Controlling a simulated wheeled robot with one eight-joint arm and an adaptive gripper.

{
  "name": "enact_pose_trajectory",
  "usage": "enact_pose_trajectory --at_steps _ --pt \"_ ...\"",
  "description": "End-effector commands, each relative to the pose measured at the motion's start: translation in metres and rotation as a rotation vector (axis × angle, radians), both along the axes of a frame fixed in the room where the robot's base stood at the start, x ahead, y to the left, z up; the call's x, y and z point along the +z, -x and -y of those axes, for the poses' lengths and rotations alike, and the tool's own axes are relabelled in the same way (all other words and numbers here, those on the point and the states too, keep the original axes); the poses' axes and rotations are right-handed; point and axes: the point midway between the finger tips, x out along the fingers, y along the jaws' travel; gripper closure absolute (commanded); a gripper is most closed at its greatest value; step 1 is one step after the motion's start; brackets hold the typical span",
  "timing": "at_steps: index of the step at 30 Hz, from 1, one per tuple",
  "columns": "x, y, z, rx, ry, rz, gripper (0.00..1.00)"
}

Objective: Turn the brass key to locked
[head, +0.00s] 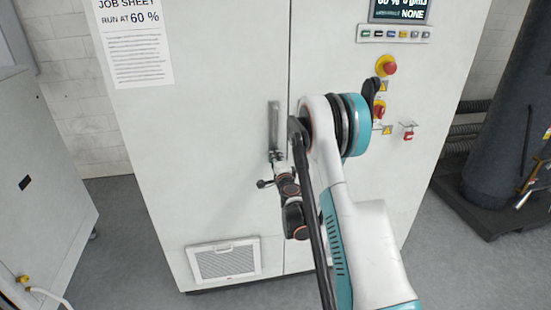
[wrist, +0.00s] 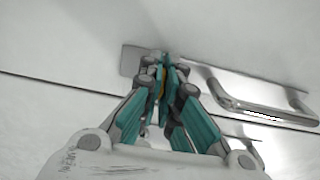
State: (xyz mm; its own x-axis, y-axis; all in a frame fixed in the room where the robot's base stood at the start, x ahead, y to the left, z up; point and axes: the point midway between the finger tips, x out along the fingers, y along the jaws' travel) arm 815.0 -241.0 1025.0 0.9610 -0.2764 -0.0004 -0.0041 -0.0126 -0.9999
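The brass key (wrist: 161,74) shows in the wrist view as a thin yellow sliver between my fingertips, at the left end of the metal handle plate (wrist: 134,60) on the cabinet door. My gripper (wrist: 165,76) has its two teal fingers close together on either side of the key and looks shut on it. Most of the key is hidden by the fingers, so I cannot tell its turn angle. In the head view my gripper (head: 277,158) is at the lower end of the door handle (head: 274,125); the key cannot be made out there.
A bar handle (wrist: 262,108) stands out to the right of my fingers in the wrist view. In the head view, a red emergency button (head: 389,68), a red-and-yellow switch (head: 379,111) and a red padlock-like item (head: 408,134) are on the right door. A vent grille (head: 225,261) is below.

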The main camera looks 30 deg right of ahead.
Motion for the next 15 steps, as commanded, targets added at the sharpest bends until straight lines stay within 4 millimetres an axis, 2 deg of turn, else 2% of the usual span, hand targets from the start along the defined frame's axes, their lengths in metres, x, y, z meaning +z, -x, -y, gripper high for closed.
enact_pose_trajectory --at_steps 8,15 --pt "-0.0021 -0.0001 0.0001 0.0 0.114 -0.033 1.0" --pt "-0.0031 0.0 0.0 0.0 0.31 -0.089 1.0"
